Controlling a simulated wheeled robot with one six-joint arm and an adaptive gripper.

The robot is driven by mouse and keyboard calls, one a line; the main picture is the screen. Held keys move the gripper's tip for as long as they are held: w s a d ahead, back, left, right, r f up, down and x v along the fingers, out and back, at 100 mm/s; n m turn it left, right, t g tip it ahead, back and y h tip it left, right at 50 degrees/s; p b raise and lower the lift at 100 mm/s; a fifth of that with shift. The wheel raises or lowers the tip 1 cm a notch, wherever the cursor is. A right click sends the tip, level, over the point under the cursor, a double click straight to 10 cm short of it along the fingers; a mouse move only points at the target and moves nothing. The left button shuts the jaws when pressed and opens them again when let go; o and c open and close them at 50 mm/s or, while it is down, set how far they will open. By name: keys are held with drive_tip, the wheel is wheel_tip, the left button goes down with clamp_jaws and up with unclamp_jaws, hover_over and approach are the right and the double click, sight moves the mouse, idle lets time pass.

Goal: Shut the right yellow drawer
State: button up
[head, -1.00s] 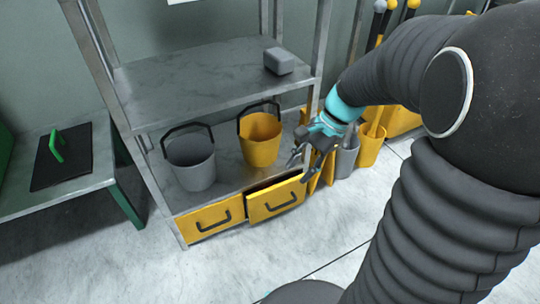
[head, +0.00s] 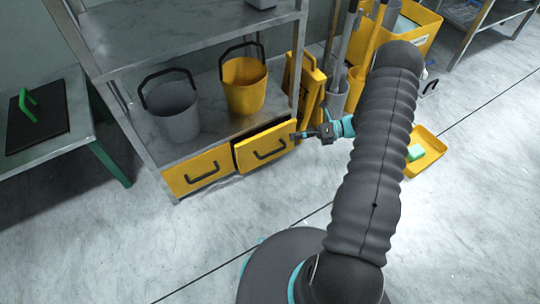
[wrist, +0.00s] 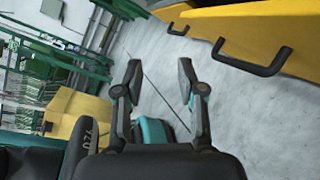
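The right yellow drawer (head: 264,148) is under the lower shelf of the metal rack and stands slightly out, with a dark gap along its top edge. It has a black handle. In the wrist view its yellow front (wrist: 290,35) and handle fill the upper right. The left yellow drawer (head: 186,174) looks flush. My gripper (head: 299,135) is at the right end of the right drawer's front; I cannot tell if it touches. In the wrist view my gripper (wrist: 160,75) is open, with bare floor between its fingers.
A grey bucket (head: 172,108) and a yellow bucket (head: 244,86) stand on the shelf above the drawers. A yellow tray (head: 427,150) with a green item lies on the floor to the right. Yellow panels (head: 310,82) stand right of the rack. The floor in front is clear.

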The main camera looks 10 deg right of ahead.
sight(270, 154)
drive_tip(key=s+d+f+m+t+y+b, duration=0.1)
drive_tip(key=d+f+m+t, duration=0.1)
drive_tip(key=f+m+t, duration=0.45)
drive_tip(key=d+f+m+t, duration=0.1)
drive_tip(key=d+f+m, duration=0.15)
drive_tip(key=f, duration=0.65)
drive_tip(key=shift+m+g, duration=0.25)
drive_tip(key=shift+m, duration=0.15)
drive_tip(key=x, duration=1.4)
drive_tip(key=shift+s+a, duration=0.2)
drive_tip(key=shift+s, duration=0.1)
clamp_jaws()
